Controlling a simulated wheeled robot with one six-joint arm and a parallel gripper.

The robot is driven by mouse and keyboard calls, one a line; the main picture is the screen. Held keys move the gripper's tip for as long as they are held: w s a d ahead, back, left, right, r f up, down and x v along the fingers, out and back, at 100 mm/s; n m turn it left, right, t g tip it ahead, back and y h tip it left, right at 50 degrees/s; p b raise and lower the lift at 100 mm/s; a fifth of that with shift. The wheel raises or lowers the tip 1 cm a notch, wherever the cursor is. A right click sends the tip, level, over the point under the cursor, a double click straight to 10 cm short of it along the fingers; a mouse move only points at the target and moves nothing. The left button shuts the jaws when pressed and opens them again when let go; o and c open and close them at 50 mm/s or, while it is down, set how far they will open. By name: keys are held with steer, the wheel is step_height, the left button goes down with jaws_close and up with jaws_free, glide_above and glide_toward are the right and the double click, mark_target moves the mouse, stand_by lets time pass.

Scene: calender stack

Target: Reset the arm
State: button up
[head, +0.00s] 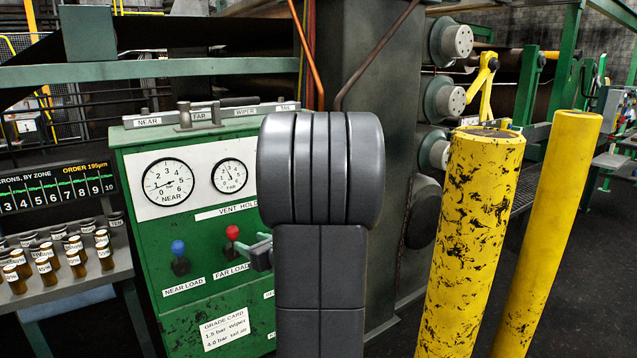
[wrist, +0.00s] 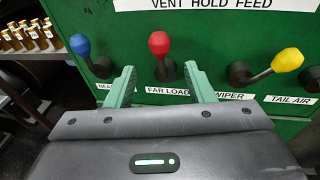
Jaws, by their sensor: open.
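My arm stands bent in front of the green control cabinet (head: 135,185), its grey links covering the cabinet's right part in the head view. My gripper (wrist: 160,72) is open and empty, its two green fingers pointing at the panel. In the head view the gripper (head: 262,250) shows only in part, just right of the red-knobbed lever (head: 232,232). In the wrist view the red lever (wrist: 159,43) lies in line with the gap between the fingertips. I cannot tell whether the fingers reach around it; no contact is visible.
A blue lever (wrist: 82,46) stands left of the fingers and a yellow lever (wrist: 287,60) right. Two pressure gauges (head: 168,183) sit above the levers. A shelf of small brown bottles (head: 75,265) is at left. Yellow posts (head: 477,220) stand close at right.

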mark_target(236, 233)
steer(key=x, duration=1)
steer(key=shift+a+r+p, duration=0.1)
steer(key=shift+p, duration=0.2)
steer(key=shift+w+d+r+m+p, duration=0.1)
steer(key=shift+d+m+p, duration=0.2)
steer(key=shift+p, duration=0.25)
steer(key=shift+d+m, duration=0.2)
steer(key=shift+m, duration=0.1)
